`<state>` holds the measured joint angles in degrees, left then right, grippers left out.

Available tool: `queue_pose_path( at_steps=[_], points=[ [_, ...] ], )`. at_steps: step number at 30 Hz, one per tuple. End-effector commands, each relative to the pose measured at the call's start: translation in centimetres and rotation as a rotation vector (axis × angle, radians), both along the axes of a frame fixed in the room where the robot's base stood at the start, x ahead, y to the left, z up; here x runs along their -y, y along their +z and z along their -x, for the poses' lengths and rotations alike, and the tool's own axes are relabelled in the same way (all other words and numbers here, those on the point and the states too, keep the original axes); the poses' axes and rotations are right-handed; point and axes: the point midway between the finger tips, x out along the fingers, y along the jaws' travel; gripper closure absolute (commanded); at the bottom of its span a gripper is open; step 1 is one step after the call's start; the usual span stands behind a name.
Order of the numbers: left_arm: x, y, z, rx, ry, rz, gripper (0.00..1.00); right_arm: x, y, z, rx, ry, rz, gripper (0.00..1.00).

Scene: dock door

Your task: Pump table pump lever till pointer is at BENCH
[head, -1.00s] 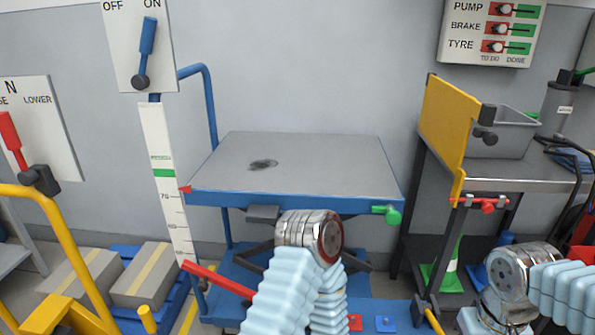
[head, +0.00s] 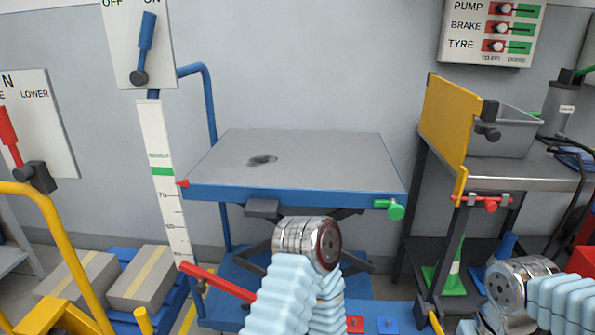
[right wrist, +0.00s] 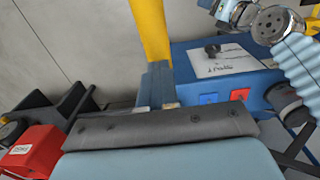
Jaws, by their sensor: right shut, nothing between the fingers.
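The table pump is a blue-framed lift table (head: 290,160) with a grey top. A red pointer (head: 183,183) at its left front corner stands a little below the green band on the white scale (head: 152,130). The small green text above the band is too small to read. A red pump lever (head: 218,281) slopes down to the right; its lower end is hidden behind my arm. My right gripper (right wrist: 158,88) is shut and empty in the right wrist view, with a yellow post just behind its fingers. My left gripper is in neither current view.
A blue box with a labelled plate (right wrist: 225,55) and red and blue squares lies beyond my right gripper. A yellow panel (head: 447,130) and grey bin (head: 510,135) stand on the right bench. A yellow rail (head: 70,255) and boxes (head: 140,278) are at left. A green knob (head: 396,209) sticks out at the table's right.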

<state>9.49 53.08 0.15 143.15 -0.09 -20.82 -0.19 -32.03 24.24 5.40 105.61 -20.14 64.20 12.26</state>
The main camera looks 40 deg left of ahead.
Motion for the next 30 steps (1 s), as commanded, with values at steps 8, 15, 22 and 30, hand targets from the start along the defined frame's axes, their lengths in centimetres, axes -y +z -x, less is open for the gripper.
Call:
queue_pose_path(
  at_steps=[8,15,22,30],
  points=[
    [-0.2,-0.8,-0.1,0.001,0.004,-0.003,0.47,0.0,-1.2,0.0,-0.002,0.0,0.001,1.0],
    [-0.3,-1.4,-0.1,0.002,0.005,-0.004,0.47,0.0,-2.1,0.0,-0.001,0.0,0.001,1.0],
    [-0.4,-2.0,-0.1,0.002,0.007,-0.005,0.47,0.0,-2.9,0.0,-0.001,0.0,0.001,1.0],
    [-0.5,-2.6,-0.2,0.003,0.009,-0.007,0.47,0.0,-3.8,0.0,-0.001,0.0,0.001,1.0]
  ],
)
